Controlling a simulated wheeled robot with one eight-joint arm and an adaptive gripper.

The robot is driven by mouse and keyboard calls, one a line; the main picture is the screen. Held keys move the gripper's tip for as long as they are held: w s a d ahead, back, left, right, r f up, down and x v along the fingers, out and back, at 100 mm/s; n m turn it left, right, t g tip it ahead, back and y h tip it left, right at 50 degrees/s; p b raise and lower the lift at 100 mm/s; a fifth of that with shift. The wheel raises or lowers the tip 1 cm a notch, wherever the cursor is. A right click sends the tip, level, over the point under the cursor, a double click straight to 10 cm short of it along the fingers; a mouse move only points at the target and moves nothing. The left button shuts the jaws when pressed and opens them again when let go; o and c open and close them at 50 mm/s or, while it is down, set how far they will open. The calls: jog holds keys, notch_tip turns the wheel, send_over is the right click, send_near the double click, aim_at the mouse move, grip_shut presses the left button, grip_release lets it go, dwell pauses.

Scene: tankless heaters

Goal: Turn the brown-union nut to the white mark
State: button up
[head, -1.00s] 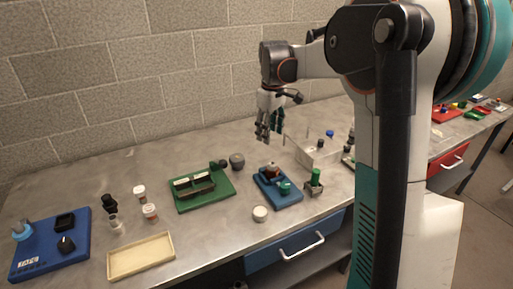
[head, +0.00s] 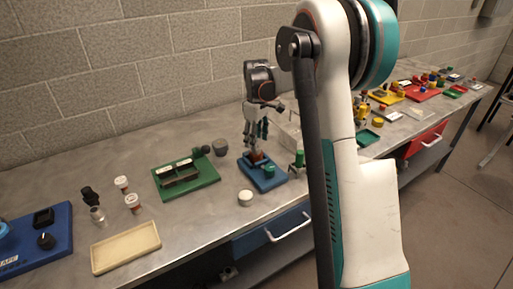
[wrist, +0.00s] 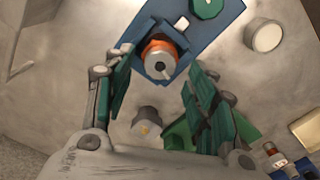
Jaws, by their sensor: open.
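The brown union (head: 256,156) stands on a blue board (head: 269,184) on the bench. In the wrist view the orange-brown nut (wrist: 160,46) shows around a grey round top with a dark slot. A small white patch (wrist: 182,23) lies beside it on the blue board; I cannot tell whether it is the white mark. My gripper (head: 256,136) points down just above the union. In the wrist view its green-padded fingers (wrist: 160,75) are apart, with the union between and slightly beyond their tips. I see no contact.
A green fitting (head: 269,170) shares the blue board. A white round cap (head: 246,198) lies in front. A green board (head: 190,186) with a dark holder and a grey knob (head: 221,147) are to the left. A clear-walled bin (head: 287,130) and a green-topped valve (head: 299,158) are close on the right.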

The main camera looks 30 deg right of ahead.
jog(key=shift+f+b, duration=0.3)
jog(key=shift+f, duration=1.2)
jog(key=c, duration=1.1)
jog(key=shift+o, duration=0.2)
